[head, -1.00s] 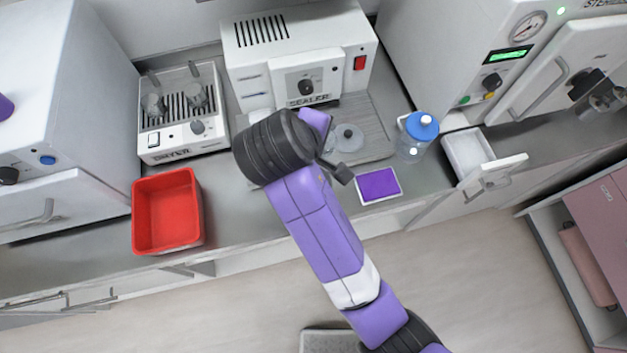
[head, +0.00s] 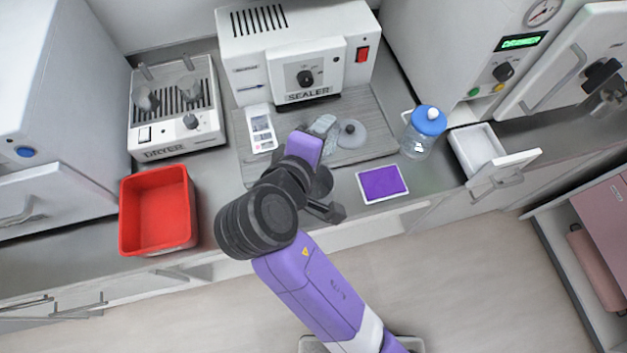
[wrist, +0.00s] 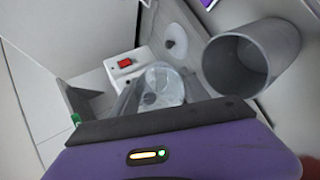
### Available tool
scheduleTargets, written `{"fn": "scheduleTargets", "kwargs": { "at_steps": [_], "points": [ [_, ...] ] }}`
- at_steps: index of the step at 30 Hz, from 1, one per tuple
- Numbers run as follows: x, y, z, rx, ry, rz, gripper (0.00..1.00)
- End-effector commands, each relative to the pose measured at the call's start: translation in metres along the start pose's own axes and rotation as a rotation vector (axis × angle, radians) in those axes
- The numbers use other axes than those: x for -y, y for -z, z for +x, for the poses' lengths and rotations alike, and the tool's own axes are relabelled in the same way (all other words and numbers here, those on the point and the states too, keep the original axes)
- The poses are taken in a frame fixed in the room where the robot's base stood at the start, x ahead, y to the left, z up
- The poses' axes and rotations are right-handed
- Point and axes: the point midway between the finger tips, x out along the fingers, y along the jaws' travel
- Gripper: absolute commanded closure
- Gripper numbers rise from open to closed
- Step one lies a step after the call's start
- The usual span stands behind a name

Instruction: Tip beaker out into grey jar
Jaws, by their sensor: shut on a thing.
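My gripper (wrist: 158,103) is shut on the clear glass beaker (wrist: 163,84), which shows just beyond the jaw edge in the wrist view. In the head view a clear shape at the tip of my gripper looks like the beaker (head: 322,125), above the grey tray. I cannot tell its contents or exact tilt. The grey jar (wrist: 282,45) stands right of the beaker in the wrist view, with its round mouth open and apart from the beaker. A grey knobbed lid (head: 355,136) lies on the tray.
The grey tray (head: 376,112) lies before the sealer (head: 300,52). A white card (head: 261,128) lies at its left. A purple pad (head: 382,183), a blue-lidded bottle (head: 424,133) and an open drawer (head: 482,146) are to the right. A red bin (head: 157,212) and the dryer (head: 172,105) are left.

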Motion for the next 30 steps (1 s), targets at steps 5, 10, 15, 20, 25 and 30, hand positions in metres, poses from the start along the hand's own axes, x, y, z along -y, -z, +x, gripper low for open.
{"fn": "scheduleTargets", "kwargs": {
  "at_steps": [5, 10, 15, 20, 25, 30],
  "points": [
    [0.002, 0.001, 0.000, -0.005, -0.028, 0.004, 0.90],
    [0.002, 0.000, 0.000, -0.008, -0.065, 0.009, 0.90],
    [0.008, 0.000, 0.002, -0.013, -0.111, 0.015, 0.90],
    [0.012, 0.000, 0.003, -0.017, -0.159, 0.021, 0.90],
    [0.012, -0.001, 0.003, -0.021, -0.208, 0.027, 0.90],
    [0.010, -0.001, 0.000, -0.022, -0.221, 0.028, 0.90]
  ]
}}
